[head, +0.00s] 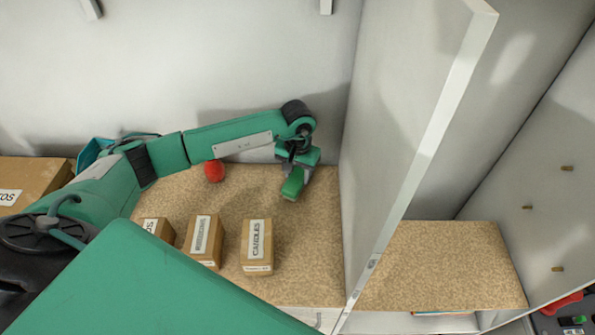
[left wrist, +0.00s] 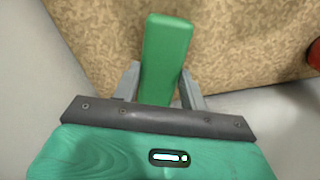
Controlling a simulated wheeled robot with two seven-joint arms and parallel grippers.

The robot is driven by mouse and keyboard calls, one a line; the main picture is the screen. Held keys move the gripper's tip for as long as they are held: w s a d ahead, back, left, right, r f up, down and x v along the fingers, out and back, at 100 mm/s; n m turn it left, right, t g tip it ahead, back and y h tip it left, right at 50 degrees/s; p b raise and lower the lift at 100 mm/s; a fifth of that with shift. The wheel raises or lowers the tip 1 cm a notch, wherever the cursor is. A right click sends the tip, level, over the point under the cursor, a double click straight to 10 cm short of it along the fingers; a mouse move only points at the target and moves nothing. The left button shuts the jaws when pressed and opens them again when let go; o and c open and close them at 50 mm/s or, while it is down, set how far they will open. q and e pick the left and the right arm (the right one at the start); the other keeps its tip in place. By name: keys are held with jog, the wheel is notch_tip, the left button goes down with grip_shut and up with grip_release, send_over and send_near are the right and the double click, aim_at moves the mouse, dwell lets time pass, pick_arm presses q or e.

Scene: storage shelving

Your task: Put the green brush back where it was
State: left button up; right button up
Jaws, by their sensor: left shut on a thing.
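The green brush (head: 292,184) is held in my left gripper (head: 297,168), near the back of the speckled shelf board (head: 305,225) and left of the upright panel. In the left wrist view the brush (left wrist: 168,50) lies between the two grey fingers of my left gripper (left wrist: 158,88), which are shut on its near end. Its far end sticks out over the speckled board. I cannot tell whether the brush touches the board. My right gripper is not in view.
A red ball (head: 214,171) lies left of the gripper. Small cartons, including one marked CANDLES (head: 257,246), stand in front. A tall white panel (head: 415,150) splits the shelf. The board right of it (head: 440,262) is bare. Pegs (head: 567,168) stick out of the right wall.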

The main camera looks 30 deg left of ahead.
aim_at(297, 175)
pick_arm(q)
jog(key=shift+f, duration=0.15)
jog(key=o, duration=1)
jog(key=shift+c, duration=0.2)
jog(key=shift+r, duration=0.35)
notch_tip(297, 175, up, 12)
jog(key=b, duration=0.3)
jog(key=shift+f+b, duration=0.15)
jog(key=shift+b, duration=0.25)
